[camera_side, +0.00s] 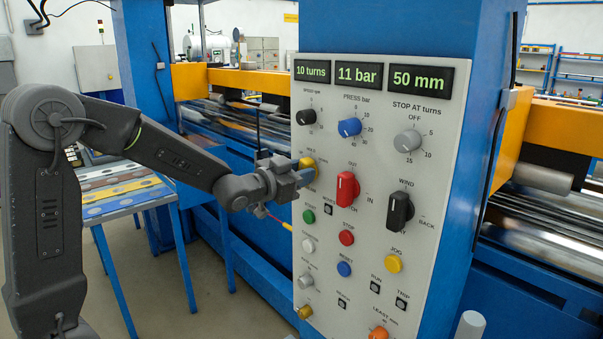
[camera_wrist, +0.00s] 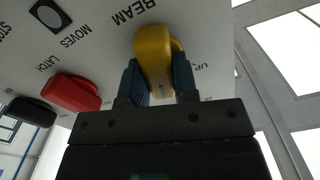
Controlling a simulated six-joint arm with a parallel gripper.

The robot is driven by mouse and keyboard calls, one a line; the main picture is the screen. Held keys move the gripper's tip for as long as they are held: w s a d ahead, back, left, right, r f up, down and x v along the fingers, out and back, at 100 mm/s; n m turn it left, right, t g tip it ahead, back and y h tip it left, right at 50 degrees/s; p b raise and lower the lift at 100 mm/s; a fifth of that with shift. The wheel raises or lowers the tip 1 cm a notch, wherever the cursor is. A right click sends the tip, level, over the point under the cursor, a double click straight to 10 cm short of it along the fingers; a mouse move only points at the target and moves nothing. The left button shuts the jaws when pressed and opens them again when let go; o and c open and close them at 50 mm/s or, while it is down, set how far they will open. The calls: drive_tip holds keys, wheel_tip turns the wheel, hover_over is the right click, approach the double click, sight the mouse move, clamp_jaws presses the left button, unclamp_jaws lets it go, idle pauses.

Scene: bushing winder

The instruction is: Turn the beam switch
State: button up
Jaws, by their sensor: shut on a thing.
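The beam switch is a yellow knob (camera_side: 307,163) at the left edge of the grey panel, partly hidden by my gripper in the side view. My gripper (camera_side: 303,177) reaches it from the left and is shut on it. In the wrist view the yellow beam switch (camera_wrist: 154,60) sits between the two blue fingers of my gripper (camera_wrist: 158,80), one on each side. The word BEAM is readable beside it. An UP label shows to its right, partly covered. The knob's long side runs roughly up and down in the wrist view.
A red switch (camera_side: 347,189) and a black switch (camera_side: 400,212) stand out from the panel (camera_side: 375,270) to the right. A green button (camera_side: 308,216) is just below my gripper. Displays (camera_side: 365,76) read 10 turns, 11 bar and 50 mm. A blue-legged table (camera_side: 130,205) stands behind my arm.

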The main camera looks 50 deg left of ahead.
drive_tip(key=shift+n, duration=1.3)
drive_tip(key=o, duration=0.9)
drive_tip(key=s, duration=1.4)
drive_tip(key=shift+w, duration=0.1)
